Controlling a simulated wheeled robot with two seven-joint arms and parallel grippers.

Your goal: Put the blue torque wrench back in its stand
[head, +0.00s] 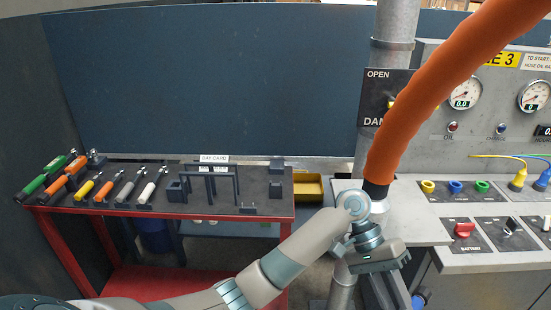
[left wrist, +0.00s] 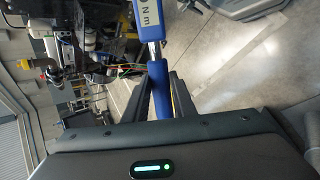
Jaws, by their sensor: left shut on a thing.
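The blue torque wrench (left wrist: 153,55) is between the two black fingers of my left gripper (left wrist: 162,85) in the left wrist view. The gripper is shut on its blue handle, and a white panel marked "N m" shows above. In the head view my left gripper (head: 378,258) is in front of the console, right of the red tool cart. Black holders and brackets (head: 222,177) stand on the cart top; I cannot tell which is the wrench's stand. My right gripper is not in view.
The red cart (head: 268,215) bears several coloured wrenches (head: 100,190) at its left. A yellow bin (head: 308,188) is behind its right end. A thick orange hose (head: 415,90) and a grey pipe (head: 396,20) rise by my gripper. The control console (head: 465,205) is at the right.

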